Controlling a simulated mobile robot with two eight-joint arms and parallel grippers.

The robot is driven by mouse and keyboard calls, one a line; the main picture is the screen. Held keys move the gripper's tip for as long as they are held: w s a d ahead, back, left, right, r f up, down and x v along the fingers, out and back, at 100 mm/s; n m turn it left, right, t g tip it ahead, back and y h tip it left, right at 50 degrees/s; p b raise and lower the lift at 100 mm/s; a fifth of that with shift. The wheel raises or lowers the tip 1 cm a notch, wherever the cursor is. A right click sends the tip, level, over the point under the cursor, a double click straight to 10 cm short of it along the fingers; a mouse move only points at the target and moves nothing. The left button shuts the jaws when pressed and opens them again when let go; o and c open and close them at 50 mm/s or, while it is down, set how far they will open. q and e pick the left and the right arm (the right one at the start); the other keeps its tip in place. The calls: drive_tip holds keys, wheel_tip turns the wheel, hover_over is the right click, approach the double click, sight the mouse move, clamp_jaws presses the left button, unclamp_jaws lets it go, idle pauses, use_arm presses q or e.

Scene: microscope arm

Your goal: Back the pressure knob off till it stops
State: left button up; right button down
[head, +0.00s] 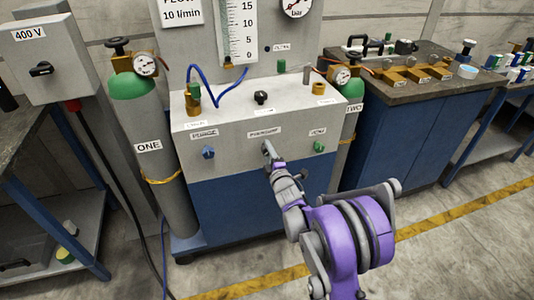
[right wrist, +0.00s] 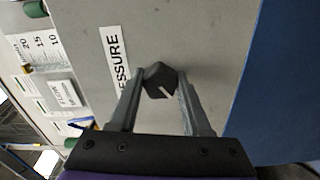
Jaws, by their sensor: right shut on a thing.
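The pressure knob is a small black knob (right wrist: 159,81) with a white pointer line, on the grey panel face (head: 232,150) under the "PRESSURE" label (head: 264,133). My right gripper (head: 267,147) reaches the panel just below that label. In the right wrist view its two grey fingers (right wrist: 160,98) stand on either side of the knob, shut on it. In the head view the gripper hides the knob. My left gripper is not in view.
A blue purge knob (head: 208,152) sits left on the same panel and a green knob (head: 319,147) sits right. Green-topped gas cylinders ONE (head: 152,150) and TWO (head: 352,115) flank the cabinet. The floor in front is clear, with a yellow line.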

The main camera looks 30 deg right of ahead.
drive_tip(key=shift+n, duration=0.8)
drive_tip(key=shift+c, duration=1.8)
unclamp_jaws()
drive_tip(key=v, duration=1.1)
drive_tip(key=shift+w, duration=0.1)
